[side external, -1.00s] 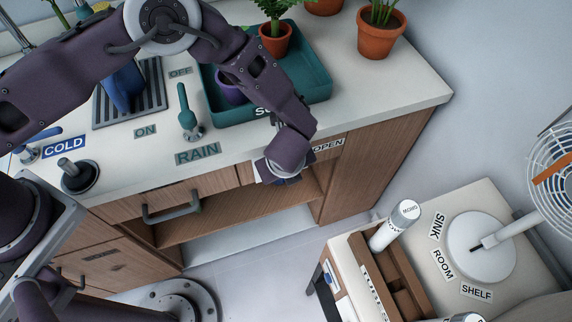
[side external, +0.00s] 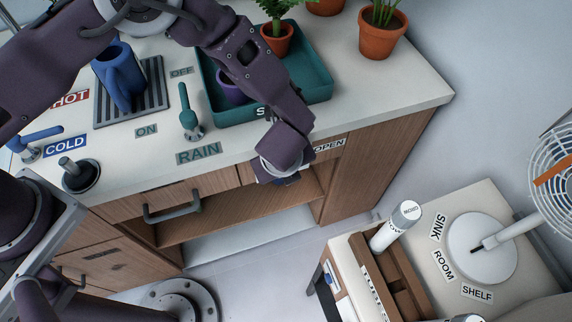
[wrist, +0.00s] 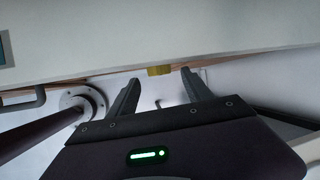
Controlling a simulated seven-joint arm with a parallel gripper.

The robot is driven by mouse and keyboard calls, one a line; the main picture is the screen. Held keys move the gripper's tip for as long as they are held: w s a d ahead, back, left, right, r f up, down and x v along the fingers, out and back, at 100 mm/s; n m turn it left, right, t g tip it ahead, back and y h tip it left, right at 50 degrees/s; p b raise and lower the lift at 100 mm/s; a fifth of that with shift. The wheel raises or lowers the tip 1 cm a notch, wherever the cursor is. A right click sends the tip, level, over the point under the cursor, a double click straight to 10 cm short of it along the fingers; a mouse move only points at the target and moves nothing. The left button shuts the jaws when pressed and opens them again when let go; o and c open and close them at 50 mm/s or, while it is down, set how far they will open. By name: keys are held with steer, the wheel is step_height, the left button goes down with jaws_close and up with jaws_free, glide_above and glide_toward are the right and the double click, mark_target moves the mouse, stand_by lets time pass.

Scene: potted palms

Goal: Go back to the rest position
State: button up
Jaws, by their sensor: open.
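My gripper (wrist: 158,90) shows in the wrist view with its two dark fingers spread apart and nothing between them. In the side external view, my wrist hangs in front of the counter's front face, near the OPEN label (side external: 329,145). The fingers are mostly hidden there behind the wrist. Below it is an open shelf space (side external: 245,212) in the wooden cabinet.
On the counter are a teal tray (side external: 318,88) with a potted plant (side external: 275,40) and a purple pot (side external: 229,92), a blue pitcher (side external: 122,78) on a drain grate, and a green lever (side external: 189,116). A side table (side external: 510,290) with a fan stands at right.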

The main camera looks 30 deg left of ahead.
steer(key=v, duration=0.3)
steer(key=shift+s+r, duration=0.1)
steer(key=shift+r, duration=0.05)
